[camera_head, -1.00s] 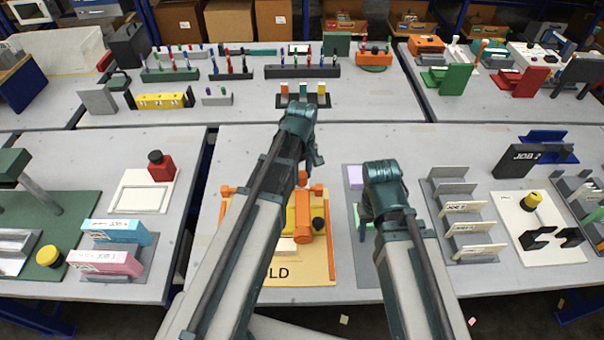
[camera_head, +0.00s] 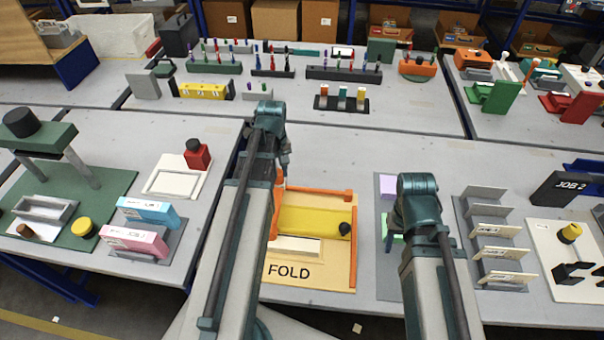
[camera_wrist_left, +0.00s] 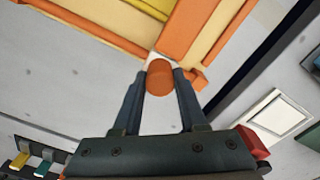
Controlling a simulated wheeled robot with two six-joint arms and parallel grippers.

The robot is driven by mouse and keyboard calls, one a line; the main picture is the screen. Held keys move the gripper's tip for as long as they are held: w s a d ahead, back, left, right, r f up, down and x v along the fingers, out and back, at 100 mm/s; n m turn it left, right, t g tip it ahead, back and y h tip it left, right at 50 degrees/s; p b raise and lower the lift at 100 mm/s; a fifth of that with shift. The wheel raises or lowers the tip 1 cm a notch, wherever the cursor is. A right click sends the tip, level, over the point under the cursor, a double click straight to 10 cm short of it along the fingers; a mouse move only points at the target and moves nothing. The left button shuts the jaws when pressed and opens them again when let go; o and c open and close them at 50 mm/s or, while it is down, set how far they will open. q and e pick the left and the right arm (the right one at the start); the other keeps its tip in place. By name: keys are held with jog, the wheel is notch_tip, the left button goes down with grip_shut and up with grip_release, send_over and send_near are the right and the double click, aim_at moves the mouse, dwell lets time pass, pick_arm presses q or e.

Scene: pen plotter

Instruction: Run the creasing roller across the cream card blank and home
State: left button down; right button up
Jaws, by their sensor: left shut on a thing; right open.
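The FOLD board (camera_head: 340,275) is tan, with orange rails, a yellow bed (camera_head: 315,221) and a black knob at its right. The cream card blank (camera_head: 298,246) shows as a pale strip near the board's front; my left arm covers part of the board. The orange creasing roller (camera_head: 279,196) stands at the board's left side. My left gripper (camera_wrist_left: 160,82) is shut on its round orange handle (camera_wrist_left: 159,76); the orange bar (camera_wrist_left: 190,25) runs beyond it. My right gripper (camera_head: 402,224) is open by the grey tray, mostly hidden behind its own wrist.
A grey tray (camera_head: 385,285) with purple and green pads lies right of the board. Further right stands a rack (camera_head: 490,240) of cards. Left, across a gap between tables, are pink (camera_head: 135,243) and blue boxes and a red stamp (camera_head: 197,155). Bare table lies behind the board.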

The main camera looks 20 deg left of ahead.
pick_arm(q)
jog(key=shift+s+a, duration=0.2)
jog(key=shift+a, duration=0.55)
jog(key=shift+s+a, duration=0.25)
jog(key=shift+a, duration=0.5)
jog(key=shift+s+a, duration=0.2)
jog(key=shift+a, duration=0.55)
jog(key=shift+c, duration=2.2)
grip_release()
jog(key=shift+a, duration=0.15)
jog(key=shift+r, duration=0.1)
notch_tip(320, 180, up, 14)
jog(key=p, duration=1.3)
jog(key=shift+f+p, duration=0.2)
jog(key=shift+p, duration=0.2)
